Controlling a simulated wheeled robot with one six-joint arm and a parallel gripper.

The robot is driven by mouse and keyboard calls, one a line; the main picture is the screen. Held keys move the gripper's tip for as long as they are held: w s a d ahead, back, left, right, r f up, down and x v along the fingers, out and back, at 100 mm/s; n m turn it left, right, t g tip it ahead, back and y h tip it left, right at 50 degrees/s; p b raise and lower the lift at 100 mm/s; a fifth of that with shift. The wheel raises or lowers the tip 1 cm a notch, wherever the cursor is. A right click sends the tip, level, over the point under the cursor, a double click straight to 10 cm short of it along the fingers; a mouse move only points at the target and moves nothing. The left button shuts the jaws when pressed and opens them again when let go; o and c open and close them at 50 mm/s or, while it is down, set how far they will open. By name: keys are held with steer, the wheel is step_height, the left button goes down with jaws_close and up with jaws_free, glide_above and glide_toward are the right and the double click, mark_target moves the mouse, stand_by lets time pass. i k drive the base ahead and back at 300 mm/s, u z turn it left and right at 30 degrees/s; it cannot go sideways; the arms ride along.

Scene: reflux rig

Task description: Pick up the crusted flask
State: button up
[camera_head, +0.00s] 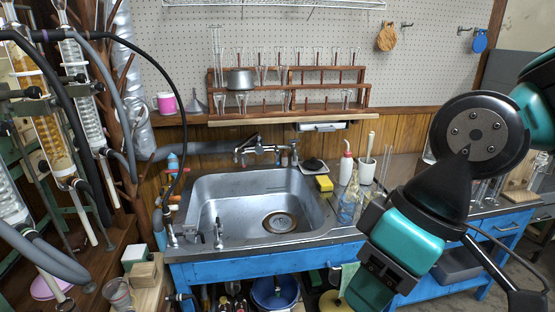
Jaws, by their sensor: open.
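A cone-shaped glass flask (348,207) stands on the counter just right of the sink. Its glass looks cloudy and bluish with brownish patches, and it appears to be the crusted flask. My arm comes in from the right, and its black and teal wrist is in front of the counter edge, lower right of the flask. My gripper (374,284) points down at the bottom of the picture, apart from the flask. It is open and I see nothing held in it. Its fingertips are not clearly visible. My arm hides part of the counter right of the flask.
The steel sink (215,215) is empty. A wooden rack (345,107) of glassware stands behind. Tubing and glass columns crowd the left.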

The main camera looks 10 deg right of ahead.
mark_target(353, 186)
steer(key=z, duration=0.35)
steer(key=i, duration=1.4)
steer(key=u, duration=0.8)
